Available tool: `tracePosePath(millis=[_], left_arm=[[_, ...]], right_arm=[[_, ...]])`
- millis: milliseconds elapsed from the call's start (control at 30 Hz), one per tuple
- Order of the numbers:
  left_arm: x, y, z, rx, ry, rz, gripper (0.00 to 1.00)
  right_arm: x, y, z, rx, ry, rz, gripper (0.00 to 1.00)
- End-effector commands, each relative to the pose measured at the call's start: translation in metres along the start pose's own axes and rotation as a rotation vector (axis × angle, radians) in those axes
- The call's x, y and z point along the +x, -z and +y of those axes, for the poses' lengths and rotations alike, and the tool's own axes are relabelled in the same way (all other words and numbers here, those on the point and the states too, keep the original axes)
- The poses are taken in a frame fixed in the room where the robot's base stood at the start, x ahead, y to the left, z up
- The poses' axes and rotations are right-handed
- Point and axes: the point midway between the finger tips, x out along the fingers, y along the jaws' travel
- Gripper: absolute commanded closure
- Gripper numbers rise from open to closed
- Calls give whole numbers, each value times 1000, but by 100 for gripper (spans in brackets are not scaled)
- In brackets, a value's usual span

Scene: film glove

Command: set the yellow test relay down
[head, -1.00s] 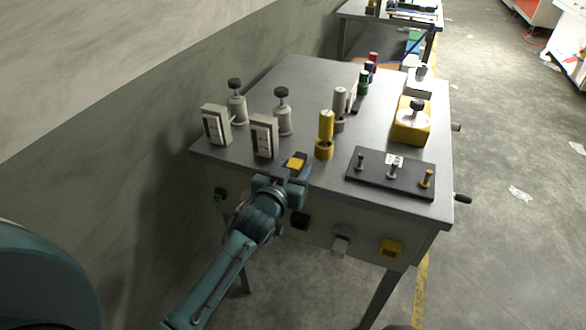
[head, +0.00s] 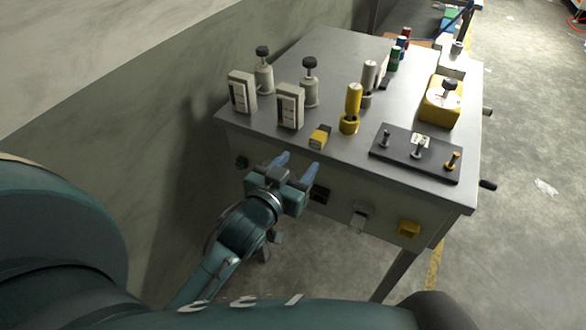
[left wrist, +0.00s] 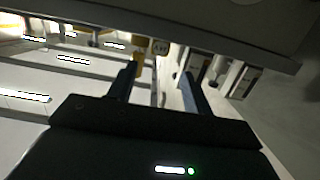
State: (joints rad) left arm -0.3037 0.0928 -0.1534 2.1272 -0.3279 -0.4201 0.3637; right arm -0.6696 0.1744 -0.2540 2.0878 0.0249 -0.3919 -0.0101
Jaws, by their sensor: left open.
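The yellow test relay (head: 320,137), a small yellow block with a dark part, sits on the grey bench top near its front edge. It stands between a yellow cylinder and a pale switch box. My left gripper (head: 298,165) is open and empty, in front of the bench edge and apart from the relay. In the left wrist view, which looks upside down, the two fingers are spread and the relay (left wrist: 160,47) appears beyond them, between their tips. My right gripper is not in view.
Behind and left of the relay stand two pale switch boxes (head: 290,106) and black-knobbed posts (head: 310,90). To its right are the yellow cylinder (head: 352,105) and a dark plate with pegs (head: 415,158). A yellow box (head: 440,103) stands farther right. The bench front carries switches.

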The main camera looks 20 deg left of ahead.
Motion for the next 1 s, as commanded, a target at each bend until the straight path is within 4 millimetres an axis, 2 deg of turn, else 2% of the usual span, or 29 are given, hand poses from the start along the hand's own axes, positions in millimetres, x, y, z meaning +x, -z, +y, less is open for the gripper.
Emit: tracePosePath(millis=[100,167,267,300,400,500,667,833,1000], left_arm=[[-11,-2,1,0,-2,-5,50],[-18,-15,5,8,-19,-36,50],[-42,-62,22,27,-86,-147,50],[-55,-84,30,37,-120,-200,50],[-88,-129,48,51,-199,-312,50],[-114,-156,60,56,-253,-383,50],[-125,-166,66,58,-277,-410,50],[-124,-166,65,58,-275,-409,50],[-127,-156,60,57,-257,-435,50]], right_arm=[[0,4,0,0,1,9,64],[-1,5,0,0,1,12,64],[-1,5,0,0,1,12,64],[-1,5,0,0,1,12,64],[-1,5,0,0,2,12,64],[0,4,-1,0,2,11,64],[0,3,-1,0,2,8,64],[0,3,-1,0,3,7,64],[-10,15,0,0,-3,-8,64]])
